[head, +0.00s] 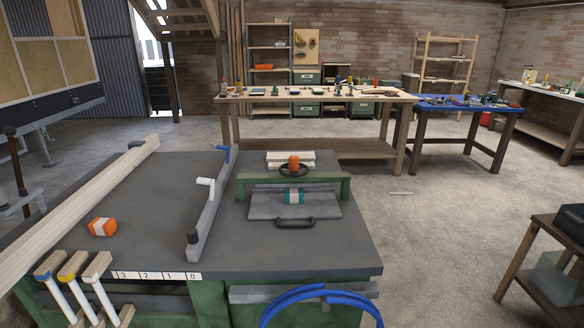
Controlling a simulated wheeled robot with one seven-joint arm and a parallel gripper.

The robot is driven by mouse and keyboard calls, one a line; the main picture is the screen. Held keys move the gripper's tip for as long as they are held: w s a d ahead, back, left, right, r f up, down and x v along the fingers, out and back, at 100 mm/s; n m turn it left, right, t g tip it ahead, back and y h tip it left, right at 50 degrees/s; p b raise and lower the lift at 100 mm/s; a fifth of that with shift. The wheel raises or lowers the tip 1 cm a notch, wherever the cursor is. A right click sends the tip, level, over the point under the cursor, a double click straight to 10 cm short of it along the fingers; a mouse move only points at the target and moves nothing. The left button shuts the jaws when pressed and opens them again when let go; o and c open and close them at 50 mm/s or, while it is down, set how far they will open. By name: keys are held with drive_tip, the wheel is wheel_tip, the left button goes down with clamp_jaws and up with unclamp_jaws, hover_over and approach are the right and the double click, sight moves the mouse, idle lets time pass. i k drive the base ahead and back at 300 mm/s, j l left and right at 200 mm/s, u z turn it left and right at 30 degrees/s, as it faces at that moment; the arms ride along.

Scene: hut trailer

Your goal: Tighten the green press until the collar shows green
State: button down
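The green press (335,187) stands on the right part of the grey bench top in the head view, with a green crossbar over a grey plate. A dark handwheel (281,172) sits at the crossbar, with an orange piece (294,162) upright at its middle. I cannot tell which of these is the collar; the piece at the wheel shows orange. A dark handle (294,223) lies at the plate's front edge. My gripper is not in view.
A grey fence bar (210,203) with a white crank stands left of the press. An orange block (103,227) and a long timber (80,200) lie farther left. Blue curved tubes (320,292) rise at the bench's front. Concrete floor right of the bench is mostly clear.

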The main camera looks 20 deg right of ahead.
sight(294, 163)
drive_tip(key=i+j+u, duration=0.15)
drive_tip(key=i+j, duration=0.15)
drive_tip(key=i+j+u, duration=0.15)
drive_tip(key=i, duration=0.35)
drive_tip(key=i+j+u, duration=0.15)
drive_tip(key=i, duration=0.3)
drive_tip(key=j, duration=0.1)
